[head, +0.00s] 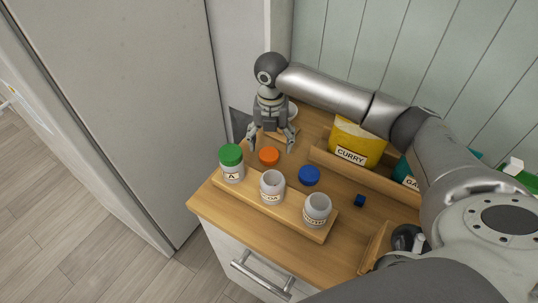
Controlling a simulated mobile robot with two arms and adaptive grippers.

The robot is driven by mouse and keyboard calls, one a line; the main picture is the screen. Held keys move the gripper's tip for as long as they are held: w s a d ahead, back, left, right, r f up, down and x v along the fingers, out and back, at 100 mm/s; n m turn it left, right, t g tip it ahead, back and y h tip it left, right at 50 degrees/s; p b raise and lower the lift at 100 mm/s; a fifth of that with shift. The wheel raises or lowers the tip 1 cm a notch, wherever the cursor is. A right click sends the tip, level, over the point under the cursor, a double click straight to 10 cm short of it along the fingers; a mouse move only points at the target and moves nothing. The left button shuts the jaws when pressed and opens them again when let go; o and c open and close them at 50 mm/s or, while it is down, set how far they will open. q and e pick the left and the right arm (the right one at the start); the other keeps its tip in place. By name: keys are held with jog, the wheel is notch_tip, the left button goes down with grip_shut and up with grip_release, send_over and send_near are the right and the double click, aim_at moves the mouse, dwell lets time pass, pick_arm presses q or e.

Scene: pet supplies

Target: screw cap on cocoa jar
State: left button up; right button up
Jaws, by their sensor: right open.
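The middle jar (272,188) stands upright and uncapped on a wooden board; its small label seems to read COCOA. An orange cap (269,156) lies on the counter behind it, and a blue cap (309,175) lies to the right. My right gripper (271,148) points down with its fingers spread, just behind and above the orange cap. It is open and holds nothing. I cannot tell the exact gap between the fingertips and the cap. My left gripper is not in view.
A green-capped jar (232,167) and another uncapped jar (317,209) share the board (249,193). A yellow CURRY bag (356,143) stands behind a wooden ledge. A small dark blue item (359,200) lies on the counter. A white cabinet is at left.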

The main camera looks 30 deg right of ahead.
aim_at(269, 154)
jog(key=shift+f, duration=0.1)
jog(key=f, duration=0.1)
jog(key=f+p, duration=0.1)
jog(key=f, duration=0.1)
jog(key=f+p, duration=0.1)
jog(key=shift+w+f, duration=0.2)
jog(key=shift+w, duration=0.2)
jog(key=shift+f, duration=0.3)
jog(key=c, duration=0.8)
